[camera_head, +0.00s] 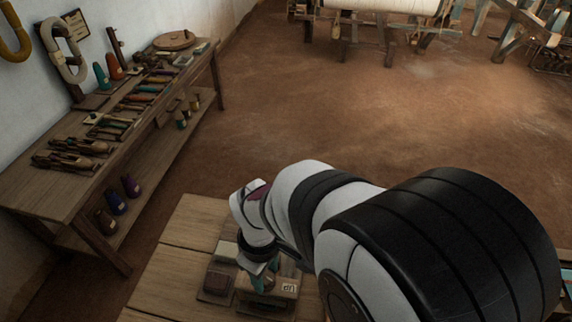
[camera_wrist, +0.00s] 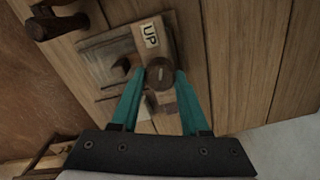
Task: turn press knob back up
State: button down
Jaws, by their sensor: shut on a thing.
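The press knob (camera_wrist: 160,74) is a round, dark brown knob with a pale mark across its top. It sits on a wooden block beside a white label reading UP (camera_wrist: 150,35). In the wrist view my gripper (camera_wrist: 160,72) has its two teal fingers shut on the knob's sides. In the head view my gripper (camera_head: 264,278) is low over the wooden table, at the press, and the knob is mostly hidden by the fingers and arm. The UP label also shows there (camera_head: 288,287), upside down.
The press stands on a plank table (camera_head: 180,260). Another dark wooden part (camera_wrist: 60,22) shows at the top left of the wrist view. A side bench (camera_head: 60,195) with shuttles, tools and cones runs along the left wall. A loom (camera_head: 385,15) stands at the back, with open floor between.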

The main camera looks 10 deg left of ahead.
aim_at(266, 277)
jog(key=shift+n, duration=2.1)
jog(key=shift+c, duration=2)
grip_release()
notch_tip(266, 277, up, 16)
jog(key=shift+f, duration=0.1)
